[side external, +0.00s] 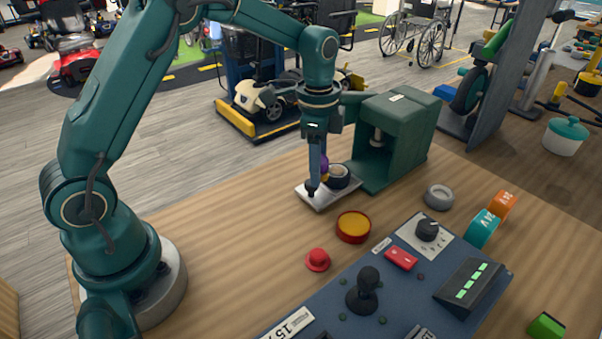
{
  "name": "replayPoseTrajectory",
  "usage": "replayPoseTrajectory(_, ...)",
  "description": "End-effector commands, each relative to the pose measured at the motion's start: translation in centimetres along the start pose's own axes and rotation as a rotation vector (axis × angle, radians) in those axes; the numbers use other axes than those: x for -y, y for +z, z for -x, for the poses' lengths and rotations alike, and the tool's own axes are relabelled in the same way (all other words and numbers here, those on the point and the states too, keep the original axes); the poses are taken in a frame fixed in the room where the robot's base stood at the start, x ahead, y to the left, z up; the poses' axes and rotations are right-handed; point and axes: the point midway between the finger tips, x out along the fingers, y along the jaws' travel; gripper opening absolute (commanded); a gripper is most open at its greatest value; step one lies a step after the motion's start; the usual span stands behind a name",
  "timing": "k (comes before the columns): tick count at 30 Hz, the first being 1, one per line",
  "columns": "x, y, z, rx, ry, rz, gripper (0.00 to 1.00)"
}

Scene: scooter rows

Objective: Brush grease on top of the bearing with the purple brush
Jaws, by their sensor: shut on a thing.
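My gripper (316,185) points down over a pale metal plate (318,203) in front of the green press. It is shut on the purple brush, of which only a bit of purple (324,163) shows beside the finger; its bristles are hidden. The bearing, a dark ring with a lighter centre (339,177), sits on the plate just right of my gripper. I cannot tell whether the brush touches it. A round red-rimmed tin with yellow-orange contents (353,226), seemingly the grease, stands open on the table in front of the plate.
A green press (395,135) stands close behind the plate. A grey ring (438,196), teal and orange rolls (483,229), a red knob-shaped piece (318,260) and a blue control panel with a joystick (366,285) lie in front and right. The wooden table at left is clear.

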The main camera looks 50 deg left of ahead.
Motion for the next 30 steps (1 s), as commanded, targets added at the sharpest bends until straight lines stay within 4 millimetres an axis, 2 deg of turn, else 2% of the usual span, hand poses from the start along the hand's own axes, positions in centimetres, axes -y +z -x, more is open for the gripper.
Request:
replayPoseTrajectory(1, -1.0, 0.7, -0.5, 0.03, 0.043, -0.003, 0.0)
replayPoseTrajectory(8, -1.0, 0.7, -0.3, 0.031, 0.043, -0.004, 0.0)
replayPoseTrajectory(24, -0.6, 0.4, 4.8, 0.023, 0.033, -0.002, 0.0)
replayPoseTrajectory(30, -0.6, 0.3, 5.7, 0.022, 0.032, -0.002, 0.0)
